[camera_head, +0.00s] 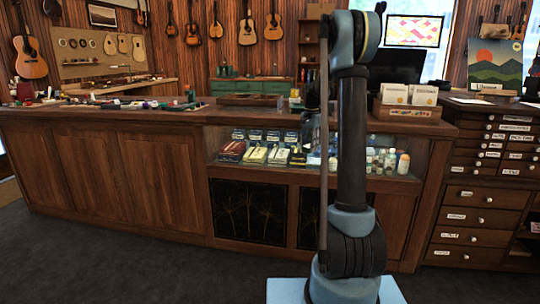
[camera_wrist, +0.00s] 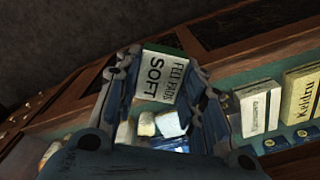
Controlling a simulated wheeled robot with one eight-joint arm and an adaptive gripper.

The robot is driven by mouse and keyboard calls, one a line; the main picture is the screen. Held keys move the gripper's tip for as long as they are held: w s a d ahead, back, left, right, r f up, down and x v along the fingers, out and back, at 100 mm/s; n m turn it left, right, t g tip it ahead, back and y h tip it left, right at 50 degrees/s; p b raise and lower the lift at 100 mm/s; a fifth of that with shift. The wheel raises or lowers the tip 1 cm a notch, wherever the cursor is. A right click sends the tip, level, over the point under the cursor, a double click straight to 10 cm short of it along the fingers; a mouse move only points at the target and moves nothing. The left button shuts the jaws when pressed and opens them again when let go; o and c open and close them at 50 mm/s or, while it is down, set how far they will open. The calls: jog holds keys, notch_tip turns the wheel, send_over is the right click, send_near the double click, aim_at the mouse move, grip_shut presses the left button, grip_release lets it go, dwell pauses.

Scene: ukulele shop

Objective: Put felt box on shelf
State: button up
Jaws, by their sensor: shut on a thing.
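The felt box (camera_wrist: 160,76) shows in the wrist view, with a white label reading "FELT PADS SOFT" and a green edge at its top. My gripper (camera_wrist: 165,90) is shut on it, with a blue-grey finger along each side. Several white, blurred pieces (camera_wrist: 170,124) show below the box between the fingers; I cannot tell what they are. A greenish surface with a dark wooden edge (camera_wrist: 255,46) runs behind and to the right of the gripper. In the head view my arm stands upright, and neither gripper nor felt box can be made out there.
In the wrist view, a cream box (camera_wrist: 300,92) and a smaller box (camera_wrist: 261,108) stand right of the gripper. In the head view, a wooden counter (camera_head: 100,118) has a glazed case with packets (camera_head: 255,155) and bottles (camera_head: 390,160). Labelled drawers (camera_head: 478,217) stand right; carpet is clear front left.

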jog(key=s+f+n, duration=0.3)
jog(key=f+n, duration=0.1)
jog(key=f, duration=0.9)
jog(key=s+f+n, duration=0.4)
jog(key=f+n, duration=0.1)
jog(key=f, duration=0.8)
jog(key=shift+s+f, duration=0.25)
jog(key=shift+f, duration=0.1)
